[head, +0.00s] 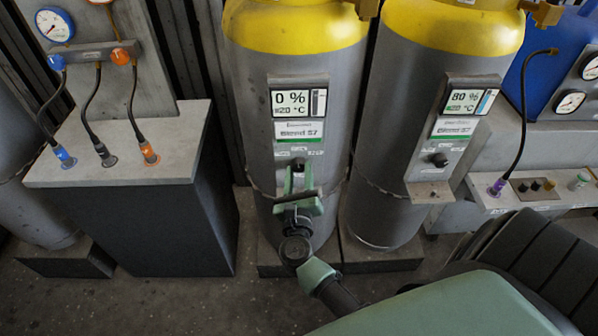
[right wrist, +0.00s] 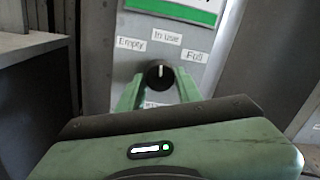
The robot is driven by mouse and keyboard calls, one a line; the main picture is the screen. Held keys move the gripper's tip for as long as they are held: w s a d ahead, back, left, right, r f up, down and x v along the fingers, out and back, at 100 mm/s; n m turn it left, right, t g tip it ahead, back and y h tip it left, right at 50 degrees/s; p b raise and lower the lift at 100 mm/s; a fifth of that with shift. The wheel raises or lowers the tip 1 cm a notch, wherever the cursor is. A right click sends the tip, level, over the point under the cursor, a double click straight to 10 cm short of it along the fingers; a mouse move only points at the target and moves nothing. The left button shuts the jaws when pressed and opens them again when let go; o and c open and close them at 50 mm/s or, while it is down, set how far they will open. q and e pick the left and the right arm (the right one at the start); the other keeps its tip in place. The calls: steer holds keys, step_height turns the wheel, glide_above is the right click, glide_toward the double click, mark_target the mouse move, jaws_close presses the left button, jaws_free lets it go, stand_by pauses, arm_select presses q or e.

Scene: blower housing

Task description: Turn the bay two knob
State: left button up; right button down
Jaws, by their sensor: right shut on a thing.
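A black knob (right wrist: 154,76) with a white pointer mark sits on the grey panel of the left cylinder (head: 255,85). In the right wrist view, labels "Empty", "In use" and "Full" surround it, and a lower label is mostly hidden. The pointer stands near upright, toward "In use". My right gripper (head: 298,179), with green fingers, is shut on this knob; it also shows in the right wrist view (right wrist: 159,88). The left cylinder's display (head: 298,102) reads 0 %. No bay number is readable. My left gripper is out of view.
A second yellow-topped cylinder (head: 395,90) stands close on the right, reading 80 %, with its own black knob (head: 439,160) and a jutting ledge (head: 430,192). A grey cabinet (head: 180,145) with gauges and hoses stands left. A blue unit (head: 545,90) stands right.

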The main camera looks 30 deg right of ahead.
steer(key=n+p, duration=0.2)
steer(key=n, duration=0.3)
steer(key=shift+n, duration=0.3)
steer(key=shift+n+t+p, duration=0.3)
steer(key=shift+n+p, duration=0.5)
steer(key=shift+n, duration=1.5)
steer(key=c, duration=1)
jaws_free()
steer(key=shift+o, duration=0.2)
steer(key=b+v, duration=0.1)
steer(key=v, duration=0.6)
steer(key=shift+s+a, duration=0.15)
steer(key=shift+s, duration=0.25)
